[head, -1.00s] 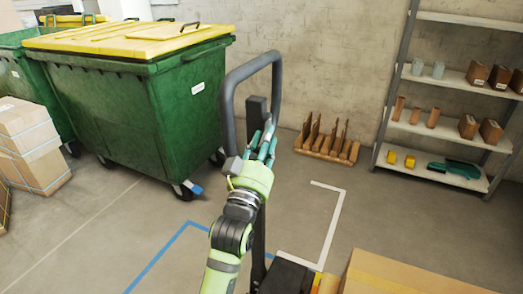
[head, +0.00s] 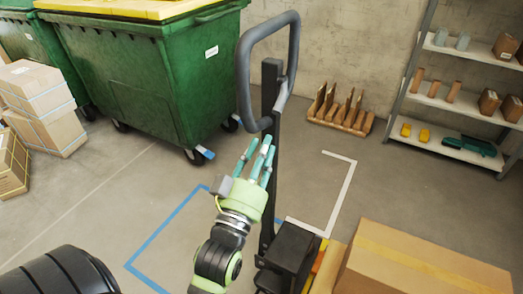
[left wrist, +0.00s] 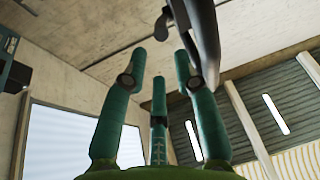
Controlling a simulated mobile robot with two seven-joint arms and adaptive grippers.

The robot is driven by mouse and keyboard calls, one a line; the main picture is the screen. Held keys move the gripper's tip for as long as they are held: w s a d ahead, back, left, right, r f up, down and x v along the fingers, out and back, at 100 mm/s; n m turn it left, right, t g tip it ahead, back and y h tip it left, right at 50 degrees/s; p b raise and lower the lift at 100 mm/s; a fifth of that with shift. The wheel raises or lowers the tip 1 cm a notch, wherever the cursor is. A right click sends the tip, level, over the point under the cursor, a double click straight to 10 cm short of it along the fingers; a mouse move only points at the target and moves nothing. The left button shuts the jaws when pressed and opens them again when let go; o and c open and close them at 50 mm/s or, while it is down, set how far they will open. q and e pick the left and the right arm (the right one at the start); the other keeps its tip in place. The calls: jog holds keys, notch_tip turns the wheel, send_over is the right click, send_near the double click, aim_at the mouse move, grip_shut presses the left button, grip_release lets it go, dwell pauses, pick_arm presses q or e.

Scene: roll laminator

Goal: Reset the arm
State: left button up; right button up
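My left gripper (head: 262,155) is in the middle of the head view, with its teal fingers pointing up. In the left wrist view its fingers (left wrist: 155,90) are spread apart with nothing between them, so it is open. The dark grey loop handle (head: 243,80) of a pallet truck stands just above and behind the fingers in the head view. In the left wrist view the handle (left wrist: 204,45) passes close by the right finger; I cannot tell whether they touch. My right gripper is out of view.
The truck's black post (head: 268,200) and base (head: 290,250) stand right of my arm. A large cardboard box (head: 420,265) is at the lower right. Green bins (head: 140,90) stand left, shelves (head: 455,100) right. The floor with blue tape (head: 165,225) is clear.

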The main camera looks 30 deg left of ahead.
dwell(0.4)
pick_arm(q)
jog(key=w+d+f+m+g+h, duration=0.1)
jog(key=d+f+g, duration=0.1)
jog(key=f, duration=0.8)
jog(key=w+d+f+m+g+h, duration=0.1)
jog(key=d+f+g+h, duration=0.15)
jog(key=f, duration=0.75)
jog(key=w+d+f+m+g+h, duration=0.1)
jog(key=d+f+g, duration=0.15)
jog(key=f, duration=0.75)
jog(key=s+d+f+m+g+p, duration=0.1)
jog(key=s+f+g, duration=0.2)
jog(key=s+f, duration=0.5)
jog(key=s+d+f+m+g, duration=0.1)
jog(key=s+f+g, duration=0.2)
jog(key=f, duration=0.9)
jog(key=s+a+f+g, duration=0.2)
jog(key=s+f, duration=0.3)
jog(key=s, duration=0.4)
jog(key=s+a+f+g, duration=0.2)
jog(key=s+f, duration=0.3)
jog(key=s, duration=0.4)
jog(key=s+a+f+m+g, duration=0.1)
jog(key=s+a+f+g, duration=0.2)
jog(key=s, duration=0.6)
jog(key=shift+s+f+g+p, duration=0.3)
jog(key=shift+s+f, duration=0.1)
jog(key=shift+f, duration=0.55)
